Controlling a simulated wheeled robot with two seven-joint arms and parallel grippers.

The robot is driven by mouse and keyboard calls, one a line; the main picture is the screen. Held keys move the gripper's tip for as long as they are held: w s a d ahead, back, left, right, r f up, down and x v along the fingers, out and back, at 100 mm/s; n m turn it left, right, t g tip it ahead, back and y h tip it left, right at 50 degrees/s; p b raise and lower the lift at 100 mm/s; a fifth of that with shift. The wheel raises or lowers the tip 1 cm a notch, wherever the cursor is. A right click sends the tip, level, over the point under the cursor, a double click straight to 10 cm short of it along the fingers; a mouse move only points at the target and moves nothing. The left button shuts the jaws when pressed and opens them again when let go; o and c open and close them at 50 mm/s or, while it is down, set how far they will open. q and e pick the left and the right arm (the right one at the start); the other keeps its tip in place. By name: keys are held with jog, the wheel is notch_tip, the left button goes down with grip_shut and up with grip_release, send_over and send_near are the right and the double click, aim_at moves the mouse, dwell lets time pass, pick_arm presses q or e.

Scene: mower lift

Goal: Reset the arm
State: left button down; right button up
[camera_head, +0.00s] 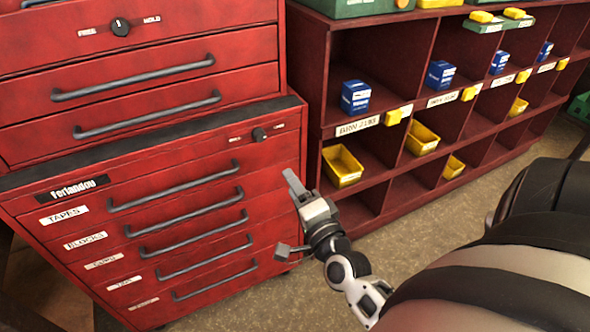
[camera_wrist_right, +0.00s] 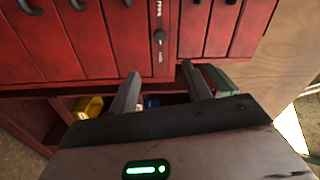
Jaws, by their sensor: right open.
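My right gripper (camera_head: 290,215) is in the middle of the head view, in front of the lower right part of the red tool cabinet (camera_head: 150,208). Its two fingers are spread, with nothing between them. In the right wrist view the two fingers of the right gripper (camera_wrist_right: 160,88) also stand apart and empty, with the red drawer fronts (camera_wrist_right: 80,48) beyond them. My right arm comes in from the lower right of the head view. My left gripper is not in view.
A dark red shelf rack (camera_head: 332,90) stands right of the cabinet, holding yellow bins (camera_head: 343,166) and blue boxes (camera_head: 355,97). The cabinet has several drawers with dark bar handles (camera_head: 178,187). Bare floor (camera_head: 395,255) lies in front of the rack.

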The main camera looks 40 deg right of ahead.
dwell(0.3)
jog(key=s+a+f+n+g+y, duration=0.3)
jog(key=s+a+f+n, duration=0.2)
jog(key=a+n, duration=0.3)
jog(key=s+a+f+n+g+y, duration=0.4)
jog(key=a+f+n, duration=0.3)
jog(key=n, duration=0.6)
jog(key=shift+s+a+g, duration=0.3)
jog(key=shift+s+a, duration=0.3)
jog(key=shift+a, duration=0.05)
jog(key=shift+f, duration=0.1)
